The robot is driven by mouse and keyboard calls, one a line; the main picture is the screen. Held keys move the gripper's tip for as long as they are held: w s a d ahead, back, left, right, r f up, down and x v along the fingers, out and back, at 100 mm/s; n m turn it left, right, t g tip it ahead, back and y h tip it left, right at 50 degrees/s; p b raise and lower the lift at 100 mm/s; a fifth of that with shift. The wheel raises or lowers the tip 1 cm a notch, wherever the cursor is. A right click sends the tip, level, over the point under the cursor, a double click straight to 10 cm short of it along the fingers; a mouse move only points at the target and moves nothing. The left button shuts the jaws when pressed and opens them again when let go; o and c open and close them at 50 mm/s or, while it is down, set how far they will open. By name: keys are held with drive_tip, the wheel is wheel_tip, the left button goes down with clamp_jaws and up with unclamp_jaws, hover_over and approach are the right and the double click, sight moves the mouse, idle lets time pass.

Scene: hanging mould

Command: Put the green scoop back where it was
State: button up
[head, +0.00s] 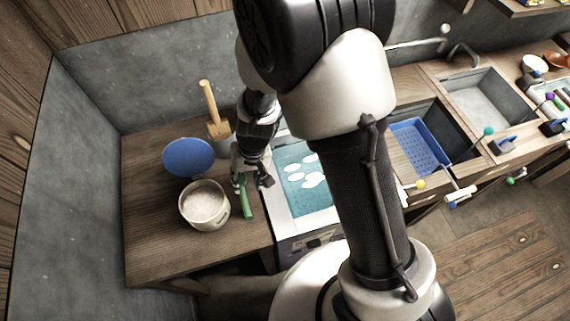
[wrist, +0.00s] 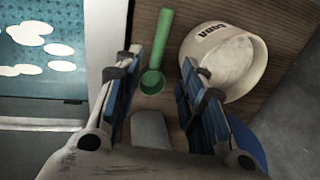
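The green scoop (head: 246,200) appears to lie on the wooden counter, between the white tub and the basin. In the wrist view the scoop (wrist: 164,45) has its handle pointing up the picture and its round bowl nearest me. My gripper (head: 252,184) is low over the scoop's bowl end. In the wrist view my gripper (wrist: 158,68) has its fingers wide apart, with the bowl between them and a gap on both sides. The white tub (head: 204,206) holds pale powder and stands open left of the scoop; it also shows in the wrist view (wrist: 257,75), with dark lettering.
A round blue lid (head: 188,157) is behind the tub. A wooden-handled tool (head: 211,105) stands in a pot further back. A basin of teal liquid with white shapes (head: 297,158) is right of the scoop. The counter's front left (head: 160,250) is clear.

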drive_tip(key=d+r+t, duration=0.1)
drive_tip(key=d+r, duration=0.3)
drive_tip(key=r, duration=0.5)
drive_tip(key=d+r+t, duration=0.1)
drive_tip(key=d+r, duration=0.4)
drive_tip(key=r, duration=0.4)
drive_tip(key=s+d+r+m+t+h, duration=0.2)
drive_tip(key=s+d+r+t, duration=0.1)
drive_tip(key=s+d+r, duration=0.8)
drive_tip(key=shift+s+d, duration=0.7)
drive_tip(key=shift+s, duration=0.4)
